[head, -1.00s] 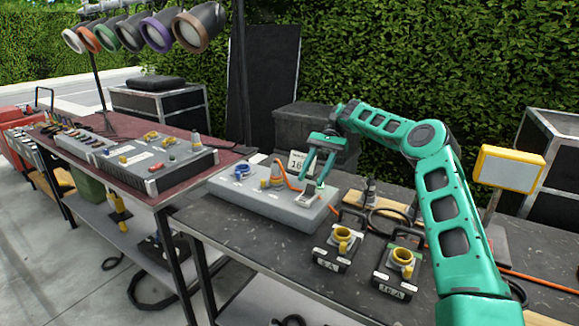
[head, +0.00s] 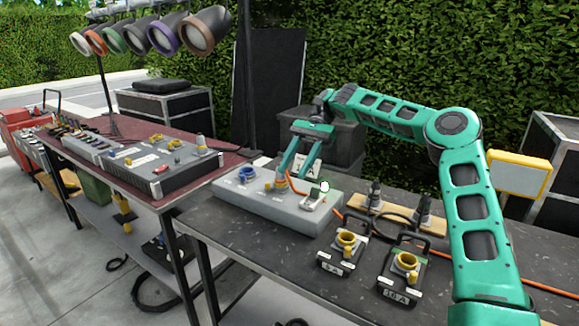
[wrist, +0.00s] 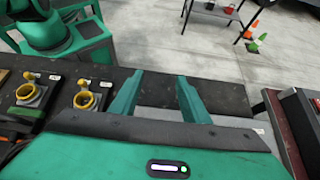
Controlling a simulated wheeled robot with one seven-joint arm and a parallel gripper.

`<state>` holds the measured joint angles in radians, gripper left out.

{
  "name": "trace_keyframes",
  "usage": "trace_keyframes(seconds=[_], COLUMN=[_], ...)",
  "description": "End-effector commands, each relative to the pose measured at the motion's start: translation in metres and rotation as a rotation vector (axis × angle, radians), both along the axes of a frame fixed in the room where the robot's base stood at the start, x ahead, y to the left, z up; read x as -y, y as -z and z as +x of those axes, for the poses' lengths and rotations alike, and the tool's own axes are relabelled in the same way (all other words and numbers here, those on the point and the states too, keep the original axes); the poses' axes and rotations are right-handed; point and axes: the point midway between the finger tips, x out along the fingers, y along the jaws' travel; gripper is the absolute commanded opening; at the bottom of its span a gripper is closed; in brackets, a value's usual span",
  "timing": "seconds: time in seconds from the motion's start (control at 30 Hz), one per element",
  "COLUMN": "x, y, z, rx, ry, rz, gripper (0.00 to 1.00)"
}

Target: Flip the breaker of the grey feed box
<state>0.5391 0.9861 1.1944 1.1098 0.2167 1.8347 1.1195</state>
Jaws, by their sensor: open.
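The grey feed box (head: 262,208) lies on the dark table in the head view. It carries a blue socket, a yellow-grey socket with an orange cable plugged in, and the breaker (head: 314,199) at its right end. A small white and green spot shows at the breaker; its lever position is too small to tell. My gripper (head: 293,173) is open and empty, above the box and left of the breaker, with its fingers pointing down. In the wrist view both fingers (wrist: 158,96) stand well apart with nothing between them.
Two small boxes with yellow sockets, one (head: 343,252) and another (head: 403,272), stand to the right on the table. Black plugs (head: 375,196) stand on a wooden board behind them. A number card (head: 306,167) is behind my gripper. A dark equipment box (head: 150,172) stands on the left table.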

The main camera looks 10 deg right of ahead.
Motion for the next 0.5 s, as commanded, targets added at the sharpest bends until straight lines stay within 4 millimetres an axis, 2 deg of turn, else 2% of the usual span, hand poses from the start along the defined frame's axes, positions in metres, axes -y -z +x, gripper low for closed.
trace_keyframes(seconds=[0.2,0.5], x=[-0.014,-0.015], y=[-0.009,-0.01], z=[-0.007,-0.008], rx=[0.0,-0.001], ry=[0.001,0.001], rz=[0.0,-0.001], gripper=[0.42,0.42])
